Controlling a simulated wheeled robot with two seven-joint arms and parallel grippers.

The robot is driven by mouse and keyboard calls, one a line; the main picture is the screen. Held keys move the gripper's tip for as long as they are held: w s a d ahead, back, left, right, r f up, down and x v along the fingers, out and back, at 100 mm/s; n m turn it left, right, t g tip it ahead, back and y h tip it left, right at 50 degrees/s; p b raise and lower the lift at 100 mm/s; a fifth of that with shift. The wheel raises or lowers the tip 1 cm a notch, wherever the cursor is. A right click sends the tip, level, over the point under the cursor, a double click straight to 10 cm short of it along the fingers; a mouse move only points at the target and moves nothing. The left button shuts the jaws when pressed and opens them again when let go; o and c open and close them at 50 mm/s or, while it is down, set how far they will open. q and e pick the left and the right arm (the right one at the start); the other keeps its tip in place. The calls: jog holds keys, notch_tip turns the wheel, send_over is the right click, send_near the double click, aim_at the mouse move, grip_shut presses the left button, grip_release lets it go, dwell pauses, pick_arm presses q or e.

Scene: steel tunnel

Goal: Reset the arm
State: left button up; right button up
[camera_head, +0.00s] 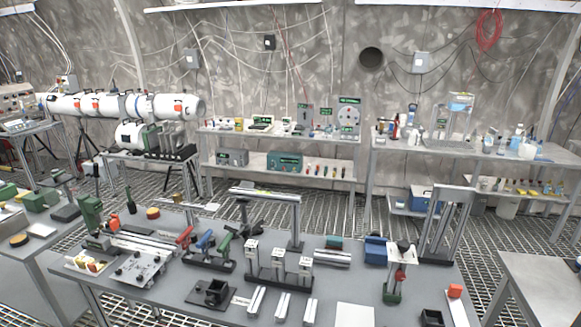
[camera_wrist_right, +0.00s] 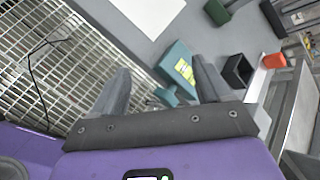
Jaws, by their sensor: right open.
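My right gripper (camera_wrist_right: 161,67) shows in the right wrist view, with its two dark grey fingers spread wide and a purple body behind them. It is open, and nothing is visibly held. A teal object with a yellow-green label (camera_wrist_right: 184,68) shows beyond the fingers, between them in the picture; I cannot tell how far below them it is. No arm or gripper of mine shows in the head view. My left gripper is not in view.
The grey workbench (camera_head: 210,268) carries racks, tools and a white sheet (camera_head: 354,315), which also shows in the wrist view (camera_wrist_right: 148,14). A black box (camera_wrist_right: 238,71) and an orange-red block (camera_wrist_right: 273,61) lie near the right gripper's side. Metal grating (camera_wrist_right: 45,65) lies beyond the bench edge.

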jog(key=s+a+f+n+g+y, duration=0.2)
jog(key=s+a+f+n+g, duration=0.2)
jog(key=s+a+f+n, duration=0.4)
jog(key=s+a+f+n+g+y+b, duration=0.1)
jog(key=s+a+f+n+g, duration=0.4)
jog(key=s+f+n, duration=0.8)
notch_tip(320, 180, down, 4)
jog(key=a+n+y, duration=0.1)
jog(key=a+n, duration=0.2)
jog(key=shift+s+r+n, duration=0.2)
jog(key=shift+n, duration=0.1)
